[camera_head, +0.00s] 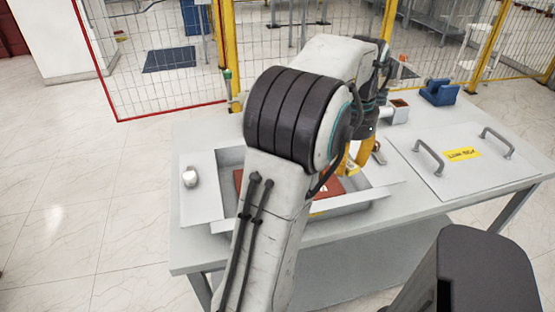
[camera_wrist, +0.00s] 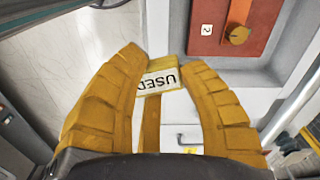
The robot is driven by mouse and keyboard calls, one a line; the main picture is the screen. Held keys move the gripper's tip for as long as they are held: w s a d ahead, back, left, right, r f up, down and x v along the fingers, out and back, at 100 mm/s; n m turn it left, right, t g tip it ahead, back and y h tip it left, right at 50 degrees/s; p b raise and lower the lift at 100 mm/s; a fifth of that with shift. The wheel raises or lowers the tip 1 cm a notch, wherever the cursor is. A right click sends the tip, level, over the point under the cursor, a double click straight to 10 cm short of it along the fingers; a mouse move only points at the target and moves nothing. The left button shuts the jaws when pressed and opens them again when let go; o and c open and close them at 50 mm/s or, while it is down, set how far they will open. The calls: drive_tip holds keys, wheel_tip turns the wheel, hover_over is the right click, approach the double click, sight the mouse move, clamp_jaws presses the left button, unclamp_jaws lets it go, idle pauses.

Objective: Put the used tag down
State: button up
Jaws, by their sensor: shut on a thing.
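The used tag (camera_wrist: 160,79) is yellow with a white label reading "USED". In the wrist view it sits between the tips of my gripper's two yellow fingers (camera_wrist: 158,85), which are shut on it. In the head view my gripper (camera_head: 358,155) hangs over the table near the right side of the open recessed box (camera_head: 345,207). The tag cannot be made out there, and my arm hides much of the box.
On the grey table (camera_head: 400,205) are a lid with two handles (camera_head: 430,170), a blue holder (camera_head: 440,92), a small open container (camera_head: 396,114) and a silvery object (camera_head: 190,177). Yellow-framed fencing stands behind.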

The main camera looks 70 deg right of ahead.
drive_tip(key=shift+w+a, duration=0.1)
drive_tip(key=shift+w, duration=0.15)
drive_tip(key=shift+a+f+m, duration=0.1)
drive_tip(key=shift+a+m, duration=0.05)
drive_tip(key=shift+m, duration=0.15)
drive_tip(key=shift+w+d+f+m+p, duration=0.35)
drive_tip(key=shift+w+d+f+p, duration=0.45)
drive_tip(key=shift+w+f+p, duration=0.95)
drive_tip(key=shift+w+d+f+m+p, duration=0.4)
drive_tip(key=shift+w+d+f+p, duration=0.35)
drive_tip(key=shift+w+f+p, duration=0.95)
drive_tip(key=shift+w+d+f+m+p, duration=0.35)
drive_tip(key=shift+w+d+f+p, duration=0.45)
drive_tip(key=shift+w+f+p, duration=0.95)
drive_tip(key=shift+s+f+b, duration=0.3)
drive_tip(key=shift+s+b, duration=0.05)
drive_tip(key=shift+f+b, duration=0.35)
